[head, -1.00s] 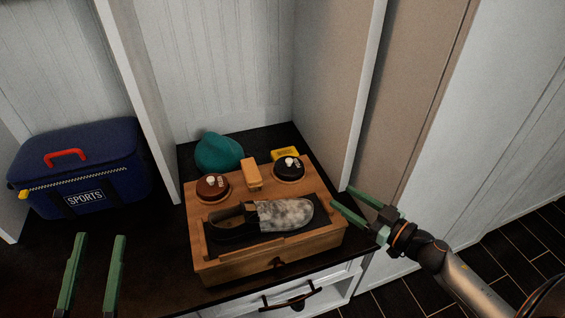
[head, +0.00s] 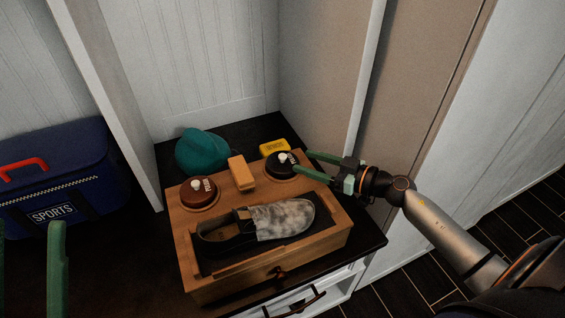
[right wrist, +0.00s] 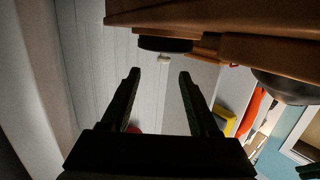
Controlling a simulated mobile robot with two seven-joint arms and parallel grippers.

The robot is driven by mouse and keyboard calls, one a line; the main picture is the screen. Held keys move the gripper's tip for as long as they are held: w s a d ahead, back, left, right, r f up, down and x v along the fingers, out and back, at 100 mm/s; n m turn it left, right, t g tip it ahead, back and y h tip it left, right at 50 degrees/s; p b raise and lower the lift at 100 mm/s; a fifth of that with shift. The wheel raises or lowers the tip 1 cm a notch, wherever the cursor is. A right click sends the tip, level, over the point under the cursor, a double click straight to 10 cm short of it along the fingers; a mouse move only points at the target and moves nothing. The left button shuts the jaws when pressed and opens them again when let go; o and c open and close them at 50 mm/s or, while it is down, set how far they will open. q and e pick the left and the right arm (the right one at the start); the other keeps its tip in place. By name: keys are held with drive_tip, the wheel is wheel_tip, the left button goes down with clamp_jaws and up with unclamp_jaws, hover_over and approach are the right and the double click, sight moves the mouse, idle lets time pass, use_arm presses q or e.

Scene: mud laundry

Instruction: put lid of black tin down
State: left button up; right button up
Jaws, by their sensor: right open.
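The black tin (head: 283,166) stands on the back right of the wooden shoe-care box (head: 180,262), its lid on top with a pale knob. My right gripper (head: 300,161) is open beside the tin, its fingertips close to the lid's right side; whether they touch cannot be told. In the right wrist view, which looks upside down, the dark tin (right wrist: 165,44) and its knob appear just beyond the open fingertips (right wrist: 159,73), with nothing between them. My left gripper (head: 28,226) is open and empty at the lower left, partly cut off.
A brown tin (head: 199,194) and an orange-brown brush (head: 241,173) stand on the box, with a dark, grey-patched shoe (head: 284,218) in front. A teal cap (head: 202,150) and yellow object (head: 274,147) lie behind. A blue sports bag (head: 60,180) is left. A partition rises right.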

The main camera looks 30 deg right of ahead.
sight(286, 158)
drive_tip(key=b+x, duration=0.1)
drive_tip(key=x, duration=0.1)
drive_tip(key=b+x, duration=0.1)
drive_tip(key=x, duration=0.1)
drive_tip(key=shift+s+a+f, duration=0.15)
drive_tip(key=shift+a+f, duration=0.05)
drive_tip(key=shift+a, duration=0.05)
drive_tip(key=shift+w+a, duration=0.35)
drive_tip(key=shift+w, duration=0.25)
clamp_jaws()
